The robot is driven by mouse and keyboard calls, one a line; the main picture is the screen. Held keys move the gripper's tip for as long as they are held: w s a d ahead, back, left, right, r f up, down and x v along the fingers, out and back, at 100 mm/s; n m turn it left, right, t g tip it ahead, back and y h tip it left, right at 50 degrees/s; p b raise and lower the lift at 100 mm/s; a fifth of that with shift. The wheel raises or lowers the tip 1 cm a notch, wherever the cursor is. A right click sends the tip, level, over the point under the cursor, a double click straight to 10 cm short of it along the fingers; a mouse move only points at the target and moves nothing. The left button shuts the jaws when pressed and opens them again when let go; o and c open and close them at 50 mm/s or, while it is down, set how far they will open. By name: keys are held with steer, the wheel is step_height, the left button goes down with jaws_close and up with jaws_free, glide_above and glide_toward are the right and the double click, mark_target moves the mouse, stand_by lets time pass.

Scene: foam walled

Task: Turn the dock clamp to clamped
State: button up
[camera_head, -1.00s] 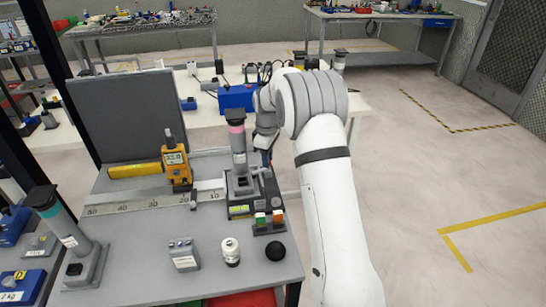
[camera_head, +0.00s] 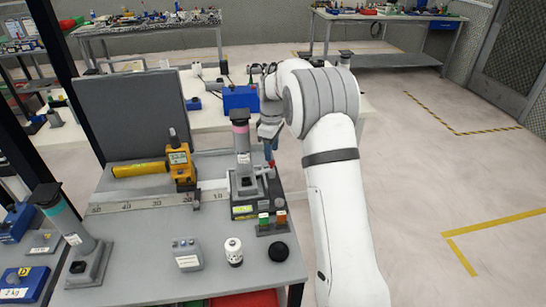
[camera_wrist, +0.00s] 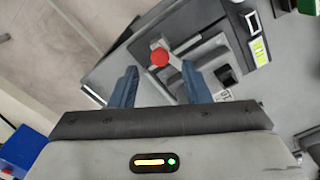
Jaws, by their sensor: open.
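The dock (camera_head: 243,211) is a dark base near the right edge of the grey bench, with a grey post (camera_head: 242,155) with a pink band and dark top standing in it. The clamp is a small lever with a red knob (camera_wrist: 159,57) on the dock; the knob also shows in the head view (camera_head: 271,165). My gripper (camera_wrist: 161,85) is open, its two blue fingers on either side of the lever, with the red knob slightly beyond the fingertips. I cannot tell whether a finger touches it. In the head view my gripper (camera_head: 269,153) hangs beside the post's right side.
A blue box (camera_head: 239,98) is behind.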

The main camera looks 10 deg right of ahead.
steer(key=shift+r, duration=1.9)
steer(key=s+d+r+m+t, duration=0.1)
steer(key=s+r+m, duration=0.25)
steer(key=s, duration=0.55)
steer(key=s+r+m, duration=0.2)
steer(key=s+r, duration=0.3)
steer(key=s, duration=0.4)
steer(key=s+f+m+t, duration=0.1)
steer(key=s+f+m, duration=0.2)
steer(key=s, duration=1.7)
steer(key=m, duration=0.3)
steer(key=shift+d+t, duration=0.3)
steer(key=shift+d, duration=0.1)
steer(key=shift+c, duration=0.4)
